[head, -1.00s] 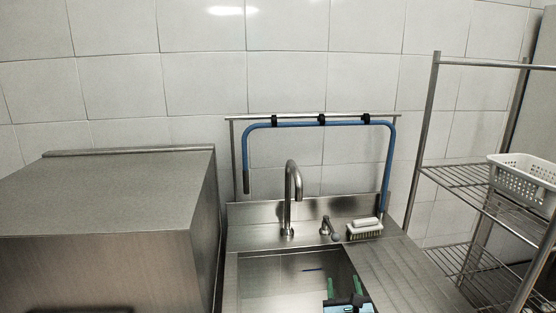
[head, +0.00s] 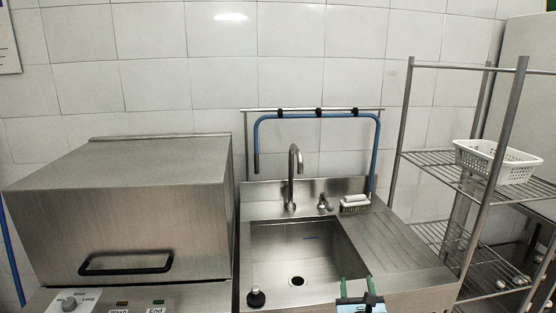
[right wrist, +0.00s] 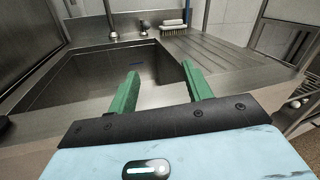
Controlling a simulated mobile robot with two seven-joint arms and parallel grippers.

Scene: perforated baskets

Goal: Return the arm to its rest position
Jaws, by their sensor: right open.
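My right gripper (head: 357,287) shows at the bottom of the head view, in front of the sink's front edge. In the right wrist view its two green fingers (right wrist: 160,88) are spread apart with nothing between them. They point toward the steel sink (head: 262,240), whose basin (right wrist: 85,72) lies beyond the fingertips. My left gripper is not in view.
A steel box-shaped machine (head: 130,220) with a black handle stands left of the sink. A wire shelf (head: 440,165) with a white perforated basket (head: 490,165) stands right. A faucet (head: 292,175), a brush (head: 354,204) and a blue hose (head: 320,116) are behind the basin.

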